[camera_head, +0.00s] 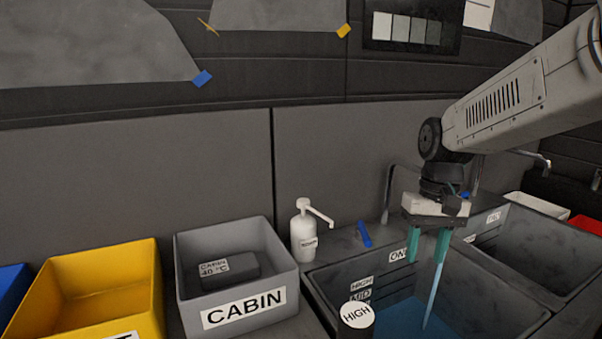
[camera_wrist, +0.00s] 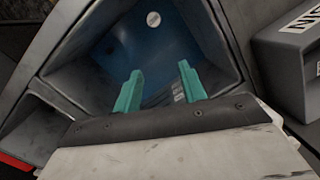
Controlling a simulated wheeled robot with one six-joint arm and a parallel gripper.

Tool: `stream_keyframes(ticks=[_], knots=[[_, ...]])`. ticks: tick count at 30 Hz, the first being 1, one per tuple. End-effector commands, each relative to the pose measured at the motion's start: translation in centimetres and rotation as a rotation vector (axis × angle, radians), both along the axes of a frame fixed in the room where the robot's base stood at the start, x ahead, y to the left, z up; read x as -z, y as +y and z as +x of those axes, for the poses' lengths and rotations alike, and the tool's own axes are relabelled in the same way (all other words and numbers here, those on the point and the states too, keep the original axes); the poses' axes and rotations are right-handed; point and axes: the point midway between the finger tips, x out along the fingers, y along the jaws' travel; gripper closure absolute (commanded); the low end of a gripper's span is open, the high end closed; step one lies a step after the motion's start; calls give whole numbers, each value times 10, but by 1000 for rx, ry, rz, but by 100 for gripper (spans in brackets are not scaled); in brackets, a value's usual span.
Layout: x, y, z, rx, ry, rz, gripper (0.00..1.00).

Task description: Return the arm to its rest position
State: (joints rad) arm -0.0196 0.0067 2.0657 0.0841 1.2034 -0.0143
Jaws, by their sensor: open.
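My gripper (camera_head: 426,246) hangs at the end of my arm with its two teal fingers pointing down over the dark sink basin (camera_head: 330,292). In the wrist view my gripper (camera_wrist: 158,84) has its fingers spread apart with nothing between them. Blue water (camera_head: 398,322) lies in the basin below, and it also fills the view past the fingers (camera_wrist: 150,58). A thin pale-blue streak (camera_head: 433,297) shows below the right finger; I cannot tell what it is.
A grey CABIN bin (camera_head: 187,260), a yellow bin (camera_head: 145,285) and a white pump bottle (camera_head: 304,240) stand left of the basin. Faucets (camera_head: 388,190) rise behind. A second basin (camera_head: 520,245) lies right.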

Motion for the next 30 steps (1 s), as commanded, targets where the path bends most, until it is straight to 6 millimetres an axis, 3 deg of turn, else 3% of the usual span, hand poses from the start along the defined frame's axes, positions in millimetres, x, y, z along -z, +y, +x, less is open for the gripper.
stream_keyframes(ticks=[1, 9, 18, 24, 30], knots=[[-6, -3, -21, 0, -8, -7, 59], [-16, -14, -114, -5, -47, -44, 59], [-12, -24, -199, -4, -127, -75, 59], [-13, -26, -226, 1, -201, -80, 59], [-22, -25, -229, 4, -248, -79, 59]])
